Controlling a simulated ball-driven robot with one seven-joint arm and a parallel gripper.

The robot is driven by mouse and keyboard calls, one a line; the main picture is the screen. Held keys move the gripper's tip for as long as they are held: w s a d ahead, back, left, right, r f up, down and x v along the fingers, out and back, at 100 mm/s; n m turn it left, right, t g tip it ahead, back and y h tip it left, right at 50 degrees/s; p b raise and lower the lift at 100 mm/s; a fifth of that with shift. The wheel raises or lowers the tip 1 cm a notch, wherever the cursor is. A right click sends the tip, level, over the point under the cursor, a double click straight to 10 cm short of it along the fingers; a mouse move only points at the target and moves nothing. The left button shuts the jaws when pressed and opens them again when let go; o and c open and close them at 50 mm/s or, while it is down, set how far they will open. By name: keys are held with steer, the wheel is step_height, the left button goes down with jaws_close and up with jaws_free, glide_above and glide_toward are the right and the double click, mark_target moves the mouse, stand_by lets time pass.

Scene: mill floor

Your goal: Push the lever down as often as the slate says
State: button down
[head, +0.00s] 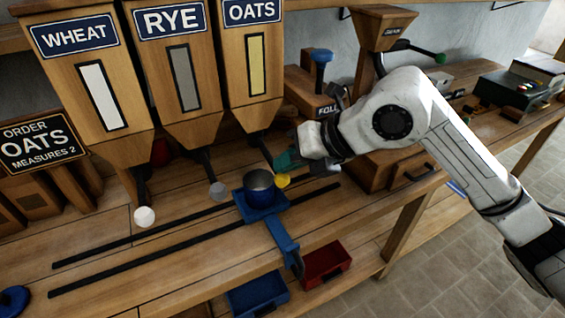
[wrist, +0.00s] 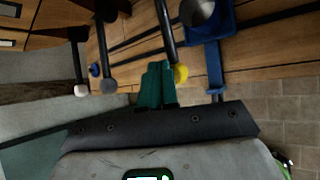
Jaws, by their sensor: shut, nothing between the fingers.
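The slate (head: 38,145) reads ORDER OATS, MEASURES 2. The OATS hopper (head: 253,60) is the right one of three, with a yellow window. Its dark lever ends in a yellow knob (head: 282,181), also in the wrist view (wrist: 181,73). My gripper (head: 284,161) is shut and empty, its green fingers just above the yellow knob in the head view. In the wrist view the fingertips (wrist: 157,72) lie just left of the knob and lever; I cannot tell whether they touch. A metal cup (head: 259,184) stands on a blue carriage (head: 252,211) left of the knob.
The WHEAT lever has a white knob (head: 145,216) and the RYE lever a grey knob (head: 217,190). Two dark rails (head: 130,275) run along the bench. A blue bin (head: 258,295) and a red bin (head: 326,264) sit below the front edge. A wooden box with a funnel stands behind my arm.

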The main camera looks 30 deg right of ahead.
steer(key=shift+f+b, duration=1)
stand_by(0.9)
stand_by(0.5)
steer(key=shift+r+p, duration=1.75)
steer(key=shift+r, duration=1.25)
step_height(320, 180, up, 5)
steer(key=p, duration=0.2)
steer(key=shift+p, duration=0.3)
